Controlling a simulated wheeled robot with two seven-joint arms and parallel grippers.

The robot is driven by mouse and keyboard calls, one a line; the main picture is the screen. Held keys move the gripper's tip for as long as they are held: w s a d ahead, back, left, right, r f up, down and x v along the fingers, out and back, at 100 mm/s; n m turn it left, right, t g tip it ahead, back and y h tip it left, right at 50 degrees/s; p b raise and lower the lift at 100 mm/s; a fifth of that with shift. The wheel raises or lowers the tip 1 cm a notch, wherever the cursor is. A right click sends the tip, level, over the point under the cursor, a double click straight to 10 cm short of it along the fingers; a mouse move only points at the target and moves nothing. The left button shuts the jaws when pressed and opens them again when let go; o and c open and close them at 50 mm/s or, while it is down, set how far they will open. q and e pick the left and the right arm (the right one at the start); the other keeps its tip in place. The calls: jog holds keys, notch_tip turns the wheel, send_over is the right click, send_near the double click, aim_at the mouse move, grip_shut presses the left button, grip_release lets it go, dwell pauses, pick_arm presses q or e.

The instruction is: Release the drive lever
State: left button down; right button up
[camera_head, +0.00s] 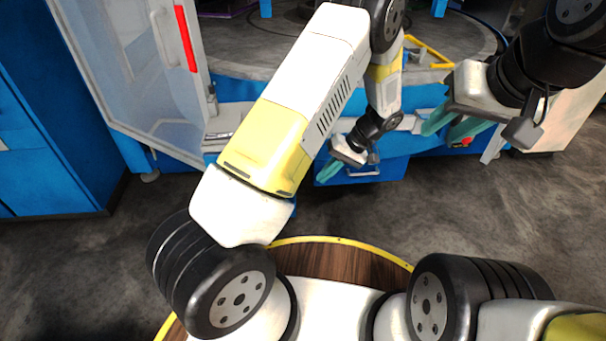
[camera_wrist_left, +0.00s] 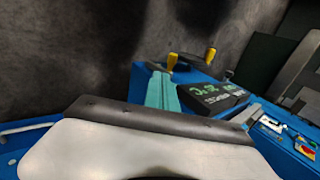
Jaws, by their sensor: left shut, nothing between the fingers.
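My left gripper (camera_head: 328,172) is shut and empty in front of the blue machine (camera_head: 233,90). Its teal fingers (camera_wrist_left: 161,90) also show in the left wrist view, pressed together. Just past their tips there stand two yellow-handled levers: a nearer one (camera_wrist_left: 172,61) and a farther one (camera_wrist_left: 210,55). Which is the drive lever I cannot tell, nor whether the fingers touch the nearer one. The levers are not clear in the head view. My right gripper (camera_head: 452,126) is at the upper right, its teal fingers apart with nothing seen between them.
A black panel with green writing (camera_wrist_left: 208,97) lies beside the fingers. Coloured controls (camera_wrist_left: 303,148) are at the right of the wrist view. An open white door (camera_head: 135,70) with a red handle (camera_head: 185,38) stands left. The grey floor (camera_head: 75,265) is clear.

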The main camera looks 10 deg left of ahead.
pick_arm(q)
jog(key=a+r+x, duration=0.1)
jog(key=x, duration=1.2)
jog(key=shift+s+a, duration=0.25)
jog(key=shift+a, duration=0.2)
jog(key=shift+s+a, duration=0.15)
jog(key=shift+a, duration=0.45)
